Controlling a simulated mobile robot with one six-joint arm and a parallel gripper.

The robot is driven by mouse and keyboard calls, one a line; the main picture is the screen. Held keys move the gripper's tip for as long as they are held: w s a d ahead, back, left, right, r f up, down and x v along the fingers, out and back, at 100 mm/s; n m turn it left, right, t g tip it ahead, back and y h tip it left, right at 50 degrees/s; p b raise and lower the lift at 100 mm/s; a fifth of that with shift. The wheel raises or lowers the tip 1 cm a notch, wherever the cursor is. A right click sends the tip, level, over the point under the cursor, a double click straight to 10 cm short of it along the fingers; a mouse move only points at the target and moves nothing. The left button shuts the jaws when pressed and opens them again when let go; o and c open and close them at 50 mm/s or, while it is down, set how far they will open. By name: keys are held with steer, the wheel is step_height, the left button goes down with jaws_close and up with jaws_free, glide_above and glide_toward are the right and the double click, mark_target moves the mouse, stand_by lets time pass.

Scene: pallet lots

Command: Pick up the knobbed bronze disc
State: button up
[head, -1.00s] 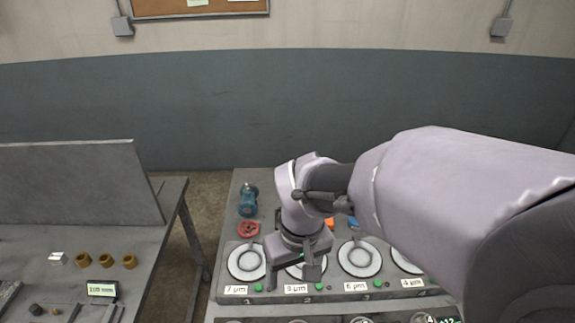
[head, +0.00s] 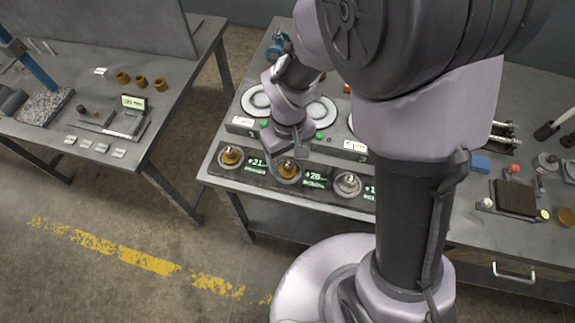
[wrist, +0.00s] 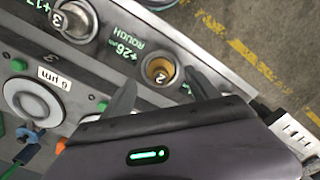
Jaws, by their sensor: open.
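Two knobbed bronze discs sit in the front row of the bench. The left disc (head: 231,156) is clear of my gripper. The middle disc (head: 288,170), in the place marked 2, also shows in the wrist view (wrist: 158,72). My gripper (head: 283,154) is open above the middle disc; in the wrist view its fingers (wrist: 160,85) stand either side of that disc, with nothing held. I cannot tell how high the fingertips are above it.
A silver knobbed disc (head: 348,184) sits to the right, in place 3 (wrist: 72,20). Behind the row are round plates (head: 320,110) with labels and green buttons. Small displays (head: 315,178) stand between the discs. Another table (head: 185,60) is at the left, across an open floor gap.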

mark_target(288, 164)
step_height(288, 164, down, 4)
steer(key=shift+r+b, duration=0.1)
steer(key=shift+b, duration=0.55)
steer(key=shift+c, duration=1.1)
jaws_close()
steer(key=shift+r, duration=0.1)
